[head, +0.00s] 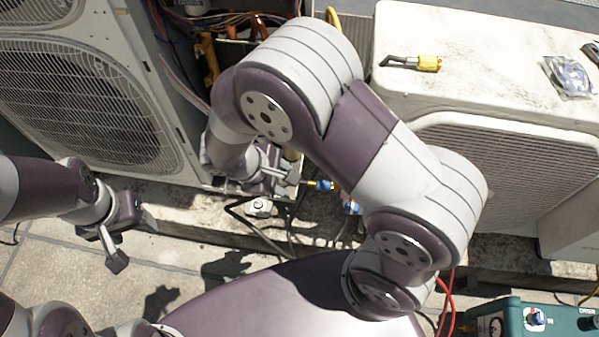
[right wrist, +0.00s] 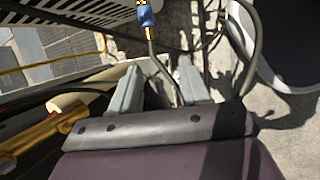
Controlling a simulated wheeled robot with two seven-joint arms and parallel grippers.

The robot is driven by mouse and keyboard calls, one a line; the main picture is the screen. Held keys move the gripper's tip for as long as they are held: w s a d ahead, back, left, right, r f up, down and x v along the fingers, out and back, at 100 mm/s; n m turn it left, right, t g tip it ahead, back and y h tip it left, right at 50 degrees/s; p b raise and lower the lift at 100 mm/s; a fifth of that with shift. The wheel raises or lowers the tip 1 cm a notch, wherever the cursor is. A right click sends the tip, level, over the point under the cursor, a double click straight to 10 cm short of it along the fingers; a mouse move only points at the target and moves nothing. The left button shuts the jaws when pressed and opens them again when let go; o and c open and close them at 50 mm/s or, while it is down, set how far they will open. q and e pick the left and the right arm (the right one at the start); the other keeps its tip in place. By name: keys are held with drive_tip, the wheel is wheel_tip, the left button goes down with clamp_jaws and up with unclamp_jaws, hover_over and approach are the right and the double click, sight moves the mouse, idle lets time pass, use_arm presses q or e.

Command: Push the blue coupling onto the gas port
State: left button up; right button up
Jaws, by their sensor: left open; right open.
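The blue coupling (right wrist: 146,15) shows in the right wrist view, with brass at its upper end and a grey hose below it. My right gripper (right wrist: 160,78) is open and empty, with the coupling beyond its fingertips and the hose showing between its fingers. In the head view a blue fitting with brass (head: 323,185) lies just right of my right gripper (head: 281,172), and a second blue piece shows lower right, partly behind my arm. I cannot tell which is the coupling. The gas port is not clearly seen. My left gripper (head: 104,248) is open and empty at the left, over the paving.
An opened condenser (head: 130,90) with exposed wires stands at the left. A second condenser (head: 470,60) at the right carries a yellow-handled tool (head: 412,63) and a plastic bag (head: 568,76). A teal box (head: 520,318) stands at lower right. The paving at lower left is free.

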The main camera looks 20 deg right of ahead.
sight(309, 183)
drive_tip(key=b+x, duration=0.2)
drive_tip(key=x, duration=0.2)
drive_tip(key=b+x, duration=0.2)
drive_tip(key=x, duration=0.2)
drive_tip(key=w+d+b+x, duration=0.1)
drive_tip(key=x, duration=0.3)
drive_tip(key=shift+w+d+r+b, duration=0.1)
drive_tip(key=shift+d+r+b, duration=0.05)
drive_tip(key=shift+r+b, duration=0.25)
use_arm(q)
wheel_tip(309, 183, down, 6)
drive_tip(key=shift+s+a+r, duration=0.1)
drive_tip(key=shift+s+r, duration=0.05)
use_arm(e)
clamp_jaws()
